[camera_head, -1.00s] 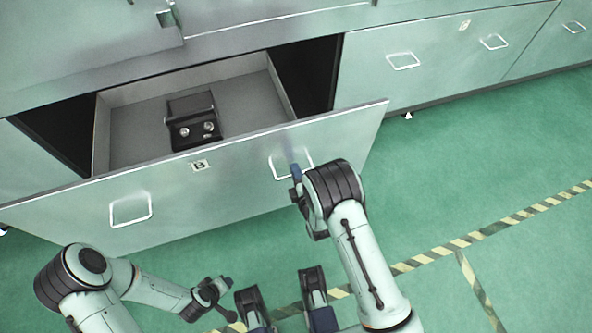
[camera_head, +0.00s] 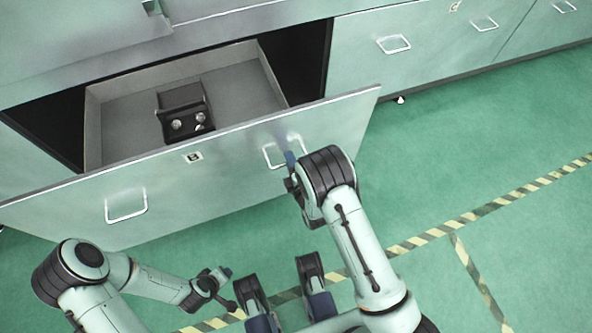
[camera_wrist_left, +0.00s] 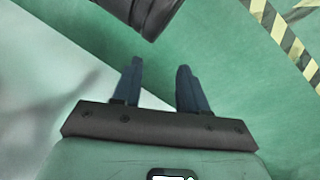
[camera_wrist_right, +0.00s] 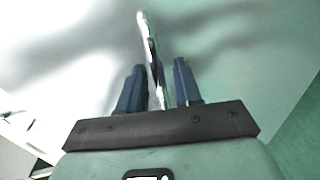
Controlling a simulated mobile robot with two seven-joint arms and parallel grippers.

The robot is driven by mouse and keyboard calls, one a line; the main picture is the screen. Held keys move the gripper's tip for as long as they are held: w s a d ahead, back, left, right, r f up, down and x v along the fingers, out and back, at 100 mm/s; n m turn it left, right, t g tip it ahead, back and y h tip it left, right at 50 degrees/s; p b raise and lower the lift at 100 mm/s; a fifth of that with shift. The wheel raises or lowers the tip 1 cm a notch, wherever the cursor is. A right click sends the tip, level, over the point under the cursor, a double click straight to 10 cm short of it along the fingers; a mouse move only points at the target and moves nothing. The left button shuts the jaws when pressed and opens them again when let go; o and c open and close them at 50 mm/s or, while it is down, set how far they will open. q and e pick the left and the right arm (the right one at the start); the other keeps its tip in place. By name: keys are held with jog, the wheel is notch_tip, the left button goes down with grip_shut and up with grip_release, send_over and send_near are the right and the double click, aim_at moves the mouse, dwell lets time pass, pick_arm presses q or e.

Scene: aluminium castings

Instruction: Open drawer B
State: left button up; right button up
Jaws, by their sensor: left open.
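Drawer B (camera_head: 230,178) is pulled out of the cabinet. Its front carries a B label and two wire handles. My right gripper (camera_head: 291,160) is at the right wire handle (camera_head: 268,158). The left wire handle (camera_head: 126,206) is free. My left gripper (camera_head: 230,287) hangs low in front of the drawer, away from it. In the left wrist view its fingers (camera_wrist_left: 157,85) are apart with nothing between them.
A dark box-shaped part (camera_head: 184,108) with round metal features lies inside the drawer. More closed drawers with wire handles (camera_head: 394,44) stand to the right. Green floor (camera_head: 480,130) with a yellow-black striped line (camera_head: 480,210) is clear on the right.

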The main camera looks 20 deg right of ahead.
pick_arm(q)
jog(key=shift+g+h, duration=0.3)
jog(key=shift+g, duration=0.3)
jog(key=s+r, duration=0.1)
jog(key=s+d+p, duration=0.1)
jog(key=s+d+r+p, duration=0.1)
jog(key=s, duration=0.1)
jog(key=shift+r, duration=0.35)
pick_arm(e)
jog(key=v, duration=1.3)
